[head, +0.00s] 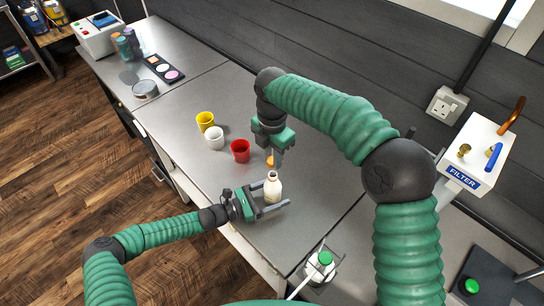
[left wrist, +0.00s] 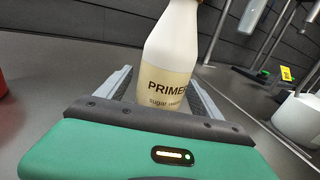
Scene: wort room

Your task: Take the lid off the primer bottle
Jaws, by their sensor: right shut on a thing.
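The white primer bottle (head: 273,190) stands upright on the grey bench, its neck bare at the top. Its label reads PRIMER in the left wrist view (left wrist: 168,85), where its top is cut off. My left gripper (head: 273,197) is low at the bench, its fingers apart on either side of the bottle's body. The fingers look open, with the bottle between them. My right gripper (head: 272,159) points down over the bottle and is shut on the small orange lid (head: 269,162). The lid appears just above the bottle's mouth, with a small gap.
Red (head: 240,151), white (head: 215,137) and yellow (head: 205,121) cups stand to the left of the bottle. A white filter unit (head: 470,152) and a green-topped vessel (head: 321,266) are at the right. The bench around the bottle's right side is clear.

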